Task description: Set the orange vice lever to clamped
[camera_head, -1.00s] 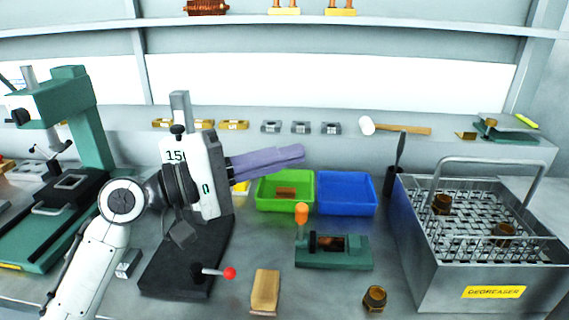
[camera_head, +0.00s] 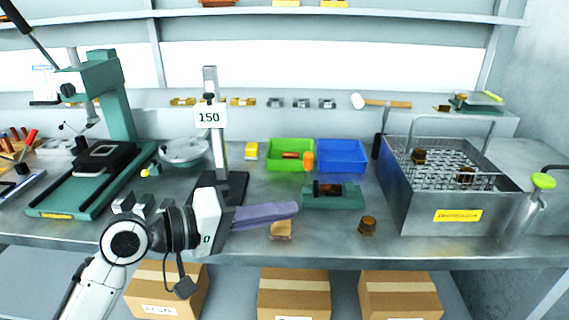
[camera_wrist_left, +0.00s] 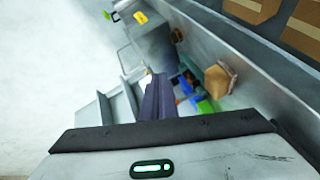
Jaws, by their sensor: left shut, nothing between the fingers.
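The vice (camera_head: 333,199) is a green block with a dark jaw area, standing on the bench right of centre in the head view. Its orange lever (camera_head: 308,161) stands upright at the vice's left end. My left gripper (camera_head: 293,208) comes in from the left with its long purple fingers shut and empty. In the head view its tips are just left of the vice and below the lever; I see no contact with the lever. The fingers also show in the left wrist view (camera_wrist_left: 157,97), where the vice is small and partly hidden. My right gripper is not in view.
A wooden block (camera_head: 281,230) lies just below my fingertips in the head view. A brown nut-like part (camera_head: 368,225) is right of it. Green (camera_head: 270,152) and blue (camera_head: 341,170) bins stand behind the vice. The degreaser basket (camera_head: 412,212) is at right, a height gauge (camera_head: 222,158) at left.

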